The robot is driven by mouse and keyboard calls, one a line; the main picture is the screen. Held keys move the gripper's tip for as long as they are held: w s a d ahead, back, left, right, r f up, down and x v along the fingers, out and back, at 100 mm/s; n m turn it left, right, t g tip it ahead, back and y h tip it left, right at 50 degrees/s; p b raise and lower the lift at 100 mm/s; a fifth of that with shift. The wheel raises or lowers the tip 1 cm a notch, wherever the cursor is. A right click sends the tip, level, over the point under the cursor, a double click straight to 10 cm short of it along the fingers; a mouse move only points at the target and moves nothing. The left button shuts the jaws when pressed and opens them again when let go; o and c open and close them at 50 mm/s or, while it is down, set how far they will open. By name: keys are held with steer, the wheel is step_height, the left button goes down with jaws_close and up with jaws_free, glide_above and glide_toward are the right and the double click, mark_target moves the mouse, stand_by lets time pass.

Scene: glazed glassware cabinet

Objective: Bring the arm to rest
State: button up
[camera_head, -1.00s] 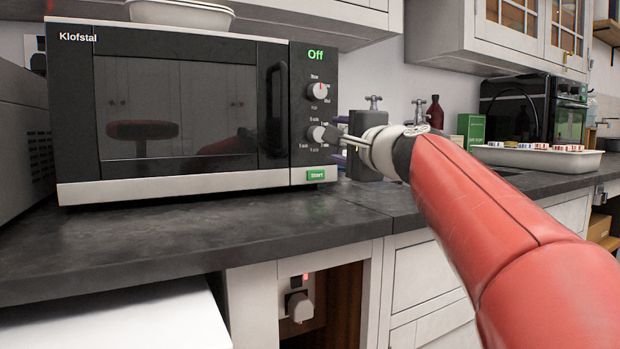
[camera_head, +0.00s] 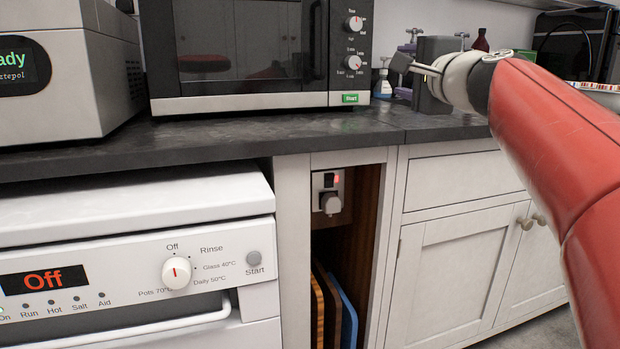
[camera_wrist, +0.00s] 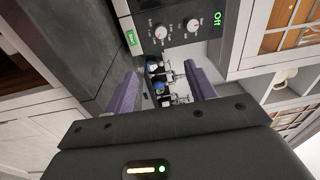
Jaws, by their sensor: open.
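My gripper (camera_head: 402,64) is at the end of my red arm, raised above the counter. In the head view it appears just right of the microwave's lower dial. In the wrist view the two purple fingers of my gripper (camera_wrist: 162,74) stand apart with nothing held between them. The microwave (camera_head: 240,50) has a dark door and two dials; its green Start button also shows in the wrist view, where the microwave (camera_wrist: 185,50) reads Off. Whether the fingers touch anything is not seen in the head view, but they look clear.
The dark counter (camera_head: 230,140) runs along the wall. Below it are a white dishwasher (camera_head: 130,240) reading Off, an open niche with a socket (camera_head: 328,190) and boards (camera_head: 335,310), and closed cupboards (camera_head: 450,240). A grey appliance (camera_head: 60,110) stands at left. Bottles and taps stand behind my gripper.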

steer(key=s+f+n+g+h+p, duration=0.2)
steer(key=s+f+n+g, duration=0.4)
steer(key=s+f, duration=0.8)
steer(key=s+a+f+n+g+h+p, duration=0.1)
steer(key=s+f+n+g+p, duration=0.3)
steer(key=s+f, duration=1.1)
step_height(320, 180, down, 6)
steer(key=n+g+h, duration=0.1)
steer(key=n+g, duration=0.1)
steer(key=n, duration=0.2)
steer(key=shift+a+r+n, duration=0.15)
steer(key=shift+a+n, duration=0.1)
steer(key=shift+n, duration=0.15)
steer(key=shift+c, duration=0.2)
